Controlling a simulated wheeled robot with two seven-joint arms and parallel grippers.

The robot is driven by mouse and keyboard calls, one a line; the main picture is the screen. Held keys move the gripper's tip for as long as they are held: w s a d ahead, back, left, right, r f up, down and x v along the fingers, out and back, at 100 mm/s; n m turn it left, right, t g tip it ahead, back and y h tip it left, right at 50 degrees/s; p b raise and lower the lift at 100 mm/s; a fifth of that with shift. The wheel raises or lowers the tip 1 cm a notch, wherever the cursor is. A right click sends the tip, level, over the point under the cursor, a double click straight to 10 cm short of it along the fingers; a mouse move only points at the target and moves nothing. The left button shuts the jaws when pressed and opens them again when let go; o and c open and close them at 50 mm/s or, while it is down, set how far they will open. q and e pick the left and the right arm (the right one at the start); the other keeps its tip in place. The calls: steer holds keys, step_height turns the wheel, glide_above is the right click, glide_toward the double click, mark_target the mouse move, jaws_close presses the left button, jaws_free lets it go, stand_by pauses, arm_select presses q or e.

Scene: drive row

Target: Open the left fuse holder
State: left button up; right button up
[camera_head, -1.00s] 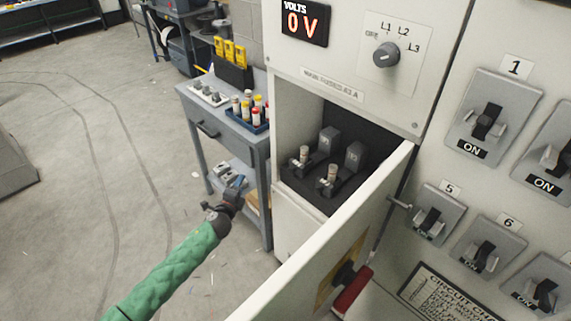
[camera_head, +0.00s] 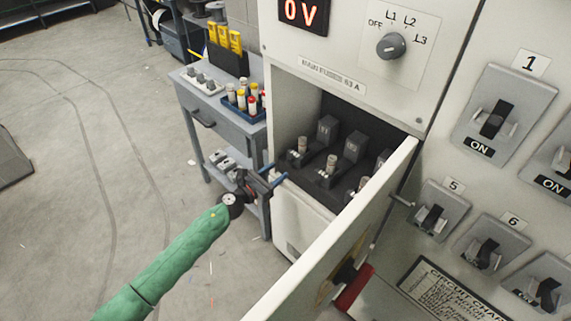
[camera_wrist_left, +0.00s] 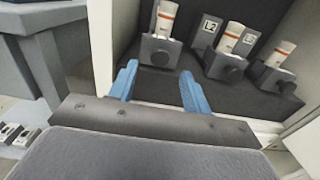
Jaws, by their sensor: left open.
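The left fuse holder (camera_head: 298,155) is the nearest to the left wall of the open cabinet compartment, with a pale fuse standing in it. In the left wrist view it is a grey block (camera_wrist_left: 160,53) with a dark round knob and a white, orange-banded fuse. The middle holder (camera_wrist_left: 226,64) and right holder (camera_wrist_left: 274,80) stand to its right. My left gripper (camera_head: 275,174) is open and empty at the compartment's front left edge. In the wrist view its blue fingers (camera_wrist_left: 158,75) point toward the left holder, one on each side of its line, apart from it. My right gripper is out of view.
The open cabinet door (camera_head: 345,235) stands just right of my left gripper. A workbench (camera_head: 225,125) with a tray of fuses (camera_head: 245,107) is at the left. Above the compartment are a selector knob (camera_head: 390,46) and a display (camera_head: 302,12) reading 0 V.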

mark_target(287, 164)
arm_select(q)
steer(key=shift+p+x, duration=0.55)
steer(key=shift+x, duration=2.05)
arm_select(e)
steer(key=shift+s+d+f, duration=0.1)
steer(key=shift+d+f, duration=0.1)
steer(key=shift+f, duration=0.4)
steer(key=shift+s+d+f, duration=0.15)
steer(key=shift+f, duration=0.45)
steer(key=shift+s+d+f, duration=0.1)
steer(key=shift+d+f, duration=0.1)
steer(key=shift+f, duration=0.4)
